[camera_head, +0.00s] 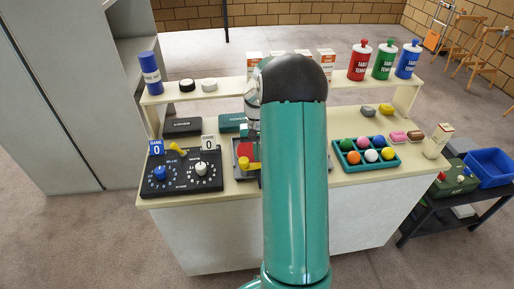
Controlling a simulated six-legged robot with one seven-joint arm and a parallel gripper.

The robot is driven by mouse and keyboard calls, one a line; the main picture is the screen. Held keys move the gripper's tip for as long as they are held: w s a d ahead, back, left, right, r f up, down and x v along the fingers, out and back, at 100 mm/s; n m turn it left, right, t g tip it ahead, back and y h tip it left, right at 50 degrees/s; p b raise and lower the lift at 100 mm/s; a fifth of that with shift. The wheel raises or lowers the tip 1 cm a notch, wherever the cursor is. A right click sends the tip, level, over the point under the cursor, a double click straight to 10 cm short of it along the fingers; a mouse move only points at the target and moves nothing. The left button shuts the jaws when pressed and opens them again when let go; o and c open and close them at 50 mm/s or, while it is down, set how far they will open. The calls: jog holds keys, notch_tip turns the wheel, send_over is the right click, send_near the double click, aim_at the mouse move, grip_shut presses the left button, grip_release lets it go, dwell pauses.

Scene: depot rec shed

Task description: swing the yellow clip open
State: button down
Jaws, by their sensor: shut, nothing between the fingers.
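A yellow piece (250,165), which looks like the clip, sits at the front of a grey tray-like fixture with a red pad (245,150) on the counter. Whether it is swung open or closed is too small to tell. A second yellow piece, a lever (178,149), stands at the back of the black score panel (182,184). My gripper (253,139) is partly in view just left of my teal arm, above and behind the yellow piece. It is shut and empty; its fingertips are hard to make out. My arm hides the fixture's right side.
The counter (222,190) holds a teal ball tray (370,168) at right and dark boxes (183,127) behind the panel. A raised shelf (215,93) at the back carries bottles, pucks and cartons. A dark cart (465,205) stands at right.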

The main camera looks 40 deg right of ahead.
jog(key=shift+s+m, duration=0.45)
jog(key=shift+m, duration=0.35)
jog(key=shift+w, duration=0.85)
jog(key=shift+w, duration=0.1)
